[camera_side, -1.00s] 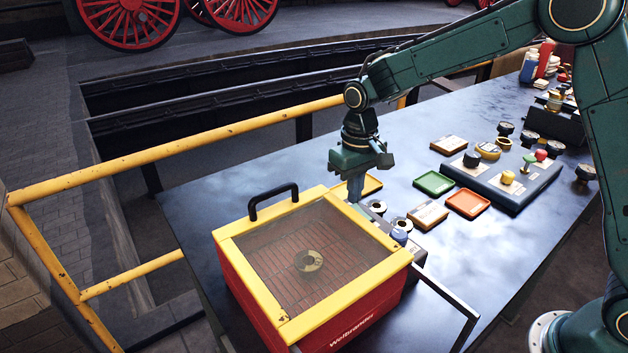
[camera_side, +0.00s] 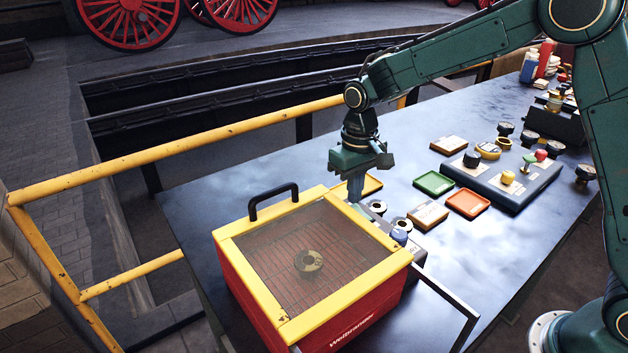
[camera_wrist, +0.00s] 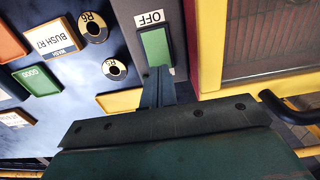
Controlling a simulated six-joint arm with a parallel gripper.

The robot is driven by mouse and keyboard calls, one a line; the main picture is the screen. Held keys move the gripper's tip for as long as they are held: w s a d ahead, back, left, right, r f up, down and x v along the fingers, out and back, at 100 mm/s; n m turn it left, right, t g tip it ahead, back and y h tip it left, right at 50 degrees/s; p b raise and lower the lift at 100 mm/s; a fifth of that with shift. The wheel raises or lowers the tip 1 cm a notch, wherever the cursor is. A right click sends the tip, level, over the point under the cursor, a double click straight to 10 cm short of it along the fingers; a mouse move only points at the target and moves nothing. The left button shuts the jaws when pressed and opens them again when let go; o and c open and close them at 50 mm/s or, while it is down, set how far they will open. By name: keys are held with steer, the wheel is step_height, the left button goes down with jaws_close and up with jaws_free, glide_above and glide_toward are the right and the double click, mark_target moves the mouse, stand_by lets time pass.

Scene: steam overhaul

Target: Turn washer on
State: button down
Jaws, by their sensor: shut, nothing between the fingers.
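The washer (camera_side: 232,268) is a red box with a yellow-framed lid, closed, with a clear window and a black handle (camera_side: 273,202). A ring-shaped part (camera_side: 308,262) shows under the window. In the wrist view, a green switch (camera_wrist: 155,47) sits on a grey panel beside the washer, with a label reading OFF (camera_wrist: 150,18), upside down in the picture. My gripper (camera_side: 355,202) is shut and empty, pointing down beside the washer's back right side. In the wrist view its fingertips (camera_wrist: 160,72) are at the switch's lower end; I cannot tell whether they touch it.
Green (camera_side: 434,183), orange (camera_side: 468,204) and yellow (camera_side: 372,186) trays lie behind. A blue-grey fixture board (camera_side: 500,185) holds several parts. A yellow railing (camera_side: 170,150) runs along the table's far side.

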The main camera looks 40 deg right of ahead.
steer(key=shift+f, duration=1.1)
stand_by(1.0)
steer(key=shift+r, duration=3.55)
steer(key=shift+r, duration=0.1)
steer(key=s+d+r+t, duration=0.1)
steer(key=s+d+r, duration=0.1)
steer(key=s+r, duration=0.4)
steer(key=s+d+r+t, duration=0.2)
steer(key=s+d+r, duration=0.15)
steer(key=s, duration=0.35)
steer(key=s+d+t, duration=0.1)
steer(key=s+t, duration=0.1)
steer(key=s, duration=1.3)
steer(key=shift+s+d+t, duration=0.15)
steer(key=shift+d+t, duration=0.15)
steer(key=shift+d, duration=0.05)
